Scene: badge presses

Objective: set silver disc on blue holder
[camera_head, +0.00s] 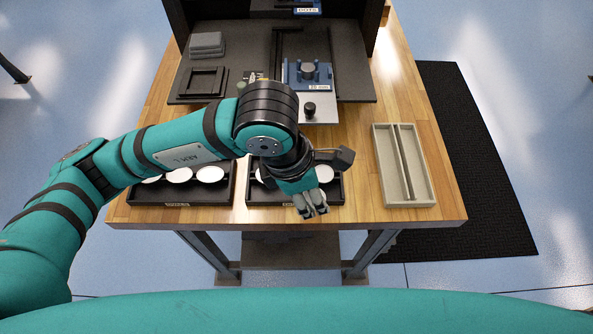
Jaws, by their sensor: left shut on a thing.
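My left gripper (313,207) reaches down over the front edge of the right-hand black tray (338,190). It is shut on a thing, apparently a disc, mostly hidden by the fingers. Pale silver-white discs lie in this tray, one (325,173) partly covered by the gripper. More pale discs (210,174) lie in a row in the left-hand black tray (228,195). The blue holder (294,78) stands on the dark press base at the back, with a dark round knob (308,70) at its middle. My right gripper is not in view.
A beige two-channel tray (430,190) stands empty at the right. A black square frame (203,83) and grey stacked pads (207,42) lie at the back left. A small black knob (309,109) stands on a pale plate (325,112). Bare wood lies between the trays and the press.

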